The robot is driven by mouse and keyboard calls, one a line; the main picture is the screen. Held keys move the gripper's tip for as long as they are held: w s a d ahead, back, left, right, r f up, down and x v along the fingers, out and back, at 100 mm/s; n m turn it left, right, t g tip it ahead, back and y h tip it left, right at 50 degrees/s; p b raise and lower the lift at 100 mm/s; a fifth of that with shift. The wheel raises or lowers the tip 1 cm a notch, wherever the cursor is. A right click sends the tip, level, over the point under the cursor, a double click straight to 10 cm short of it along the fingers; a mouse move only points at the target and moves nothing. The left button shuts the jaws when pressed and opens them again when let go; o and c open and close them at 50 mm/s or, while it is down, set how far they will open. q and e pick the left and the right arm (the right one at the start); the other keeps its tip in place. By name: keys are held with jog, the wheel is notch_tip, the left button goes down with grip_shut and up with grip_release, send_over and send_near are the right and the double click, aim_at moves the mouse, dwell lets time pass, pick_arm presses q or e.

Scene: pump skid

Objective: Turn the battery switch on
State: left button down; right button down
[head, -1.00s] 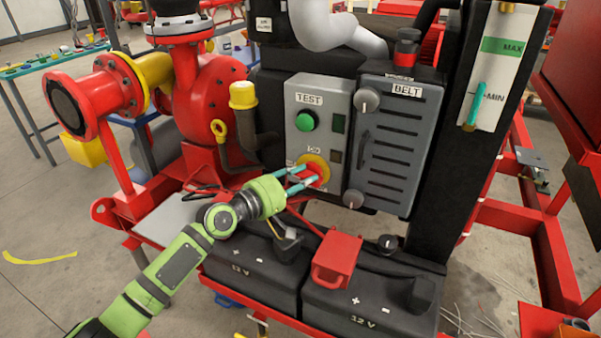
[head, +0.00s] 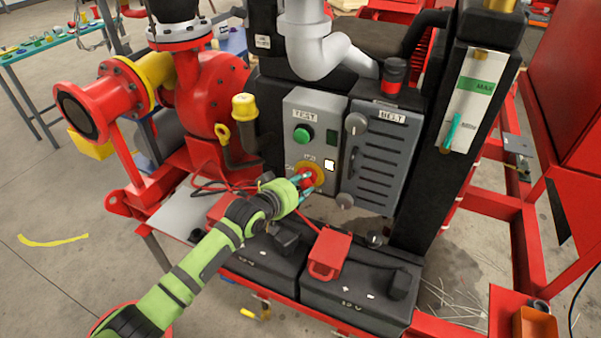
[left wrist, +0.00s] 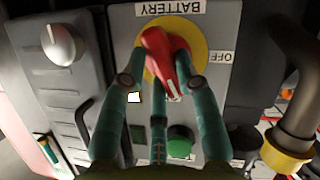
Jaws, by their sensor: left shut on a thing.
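The battery switch has a red handle (head: 311,177) on a yellow disc. It also shows in the left wrist view, with the handle (left wrist: 163,52) on the yellow disc (left wrist: 199,37), upside down beside a BATTERY label (left wrist: 170,8). An OFF label (left wrist: 223,57) is at the disc's right there. The handle's white-marked end points down in that view, away from BATTERY and toward the green button's side. My left gripper (head: 306,187) is shut on the handle, its teal fingers around it. A small lamp (head: 329,165) beside the switch is lit white. My right gripper is not in view.
The green TEST button (head: 302,134) is above the switch. The BELT cover (head: 382,155) with knobs is to its right. A yellow-capped pipe (head: 245,108) stands left of the panel.

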pick_arm(q)
jog(key=shift+d+m+y+p, duration=0.2)
jog(key=shift+m+y+p, duration=0.3)
jog(key=shift+m+p, duration=0.3)
jog(key=shift+s+m+t+y+p, duration=0.1)
jog(key=shift+m+t+y+p, duration=0.25)
jog(key=shift+m+y, duration=0.3)
jog(key=shift+f+m, duration=0.1)
jog(key=shift+m, duration=0.15)
jog(key=c, duration=0.9)
grip_release()
jog(key=v, duration=1.2)
